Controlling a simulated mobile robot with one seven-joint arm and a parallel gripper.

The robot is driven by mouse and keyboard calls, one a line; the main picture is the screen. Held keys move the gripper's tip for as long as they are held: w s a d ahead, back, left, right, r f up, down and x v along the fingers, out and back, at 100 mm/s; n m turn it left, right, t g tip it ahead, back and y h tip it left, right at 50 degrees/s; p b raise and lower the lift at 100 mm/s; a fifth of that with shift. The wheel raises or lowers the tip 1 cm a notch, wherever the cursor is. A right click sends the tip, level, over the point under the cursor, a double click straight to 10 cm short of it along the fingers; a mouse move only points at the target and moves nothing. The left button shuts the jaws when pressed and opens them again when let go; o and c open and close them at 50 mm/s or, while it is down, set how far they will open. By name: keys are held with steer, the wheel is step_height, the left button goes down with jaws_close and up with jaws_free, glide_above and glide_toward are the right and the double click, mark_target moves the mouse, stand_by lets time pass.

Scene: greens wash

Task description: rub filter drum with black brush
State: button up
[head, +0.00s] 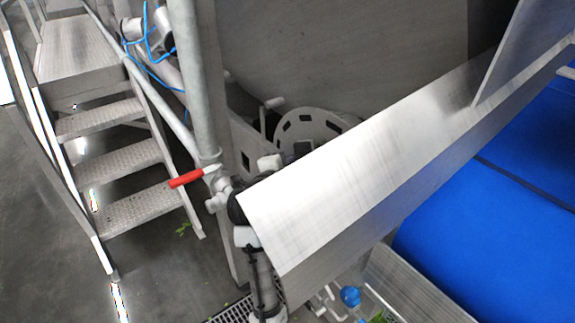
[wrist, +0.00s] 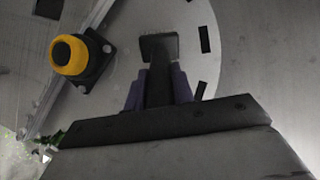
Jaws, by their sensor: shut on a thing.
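The filter drum (head: 312,122) is a pale round disc with dark rectangular slots, behind the steel chute in the head view; its lower part is hidden. In the wrist view its slotted face (wrist: 202,62) fills the upper middle. My gripper (wrist: 158,92) is shut on the black brush (wrist: 160,47), with a purplish finger on each side of its dark handle. The brush's dark, block-shaped end points toward the drum face and overlaps it in the picture. I cannot tell whether it touches. In the head view my gripper and the brush are hidden behind the chute.
A sloping steel chute (head: 365,145) crosses in front of the drum. A red-handled valve (head: 187,179) on a pipe and metal steps (head: 118,160) stand left. A blue belt (head: 490,220) lies right. In the wrist view a yellow-ringed black fitting (wrist: 68,54) sits left of the brush.

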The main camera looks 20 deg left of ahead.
steer(key=shift+s+d+r, duration=0.1)
steer(key=shift+s+d, duration=0.15)
steer(key=shift+d, duration=0.45)
steer(key=shift+s+d, duration=0.85)
steer(key=shift+s, duration=0.05)
steer(key=shift+s+d+r, duration=0.1)
steer(key=shift+s+d, duration=0.2)
steer(key=shift+d, duration=0.3)
steer(key=shift+s+d, duration=0.3)
steer(key=shift+d, duration=0.25)
